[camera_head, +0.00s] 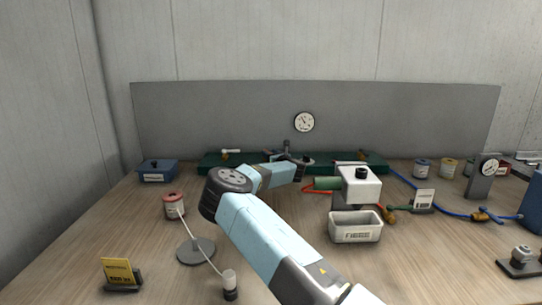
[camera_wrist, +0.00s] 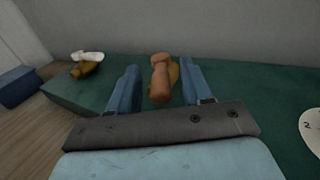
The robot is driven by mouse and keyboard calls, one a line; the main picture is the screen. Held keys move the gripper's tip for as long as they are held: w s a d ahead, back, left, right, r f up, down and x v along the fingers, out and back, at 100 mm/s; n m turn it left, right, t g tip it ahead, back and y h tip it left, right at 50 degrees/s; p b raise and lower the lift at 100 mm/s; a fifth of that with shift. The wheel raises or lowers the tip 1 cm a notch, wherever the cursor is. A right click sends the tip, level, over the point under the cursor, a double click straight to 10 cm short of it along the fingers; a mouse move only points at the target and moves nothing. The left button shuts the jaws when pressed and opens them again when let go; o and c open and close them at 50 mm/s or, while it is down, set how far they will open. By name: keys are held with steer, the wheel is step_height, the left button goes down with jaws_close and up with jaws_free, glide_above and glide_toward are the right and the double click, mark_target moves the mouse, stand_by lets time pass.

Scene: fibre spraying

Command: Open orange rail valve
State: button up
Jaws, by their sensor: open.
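The orange rail valve (camera_wrist: 161,78) has an orange-brown handle over a brass body. In the wrist view it stands between the two blue fingers of my gripper (camera_wrist: 158,72). The fingers are apart, with a gap visible on each side of the handle, and I see no contact. The valve sits on the dark green rail (camera_wrist: 262,95). In the head view my gripper (camera_head: 287,152) is over the middle of the green rail (camera_head: 215,161) at the back of the table. My arm and gripper largely hide the orange valve there.
A valve with a white handle (camera_wrist: 88,56) is left on the rail. A blue box (camera_head: 157,171) stands left of the rail. A grey panel with a round gauge (camera_head: 304,121) rises behind. A white-topped device (camera_head: 360,185) and a tray (camera_head: 355,233) stand right of my arm.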

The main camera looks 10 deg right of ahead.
steer(key=shift+c, duration=0.2)
jaws_close()
stand_by(0.3)
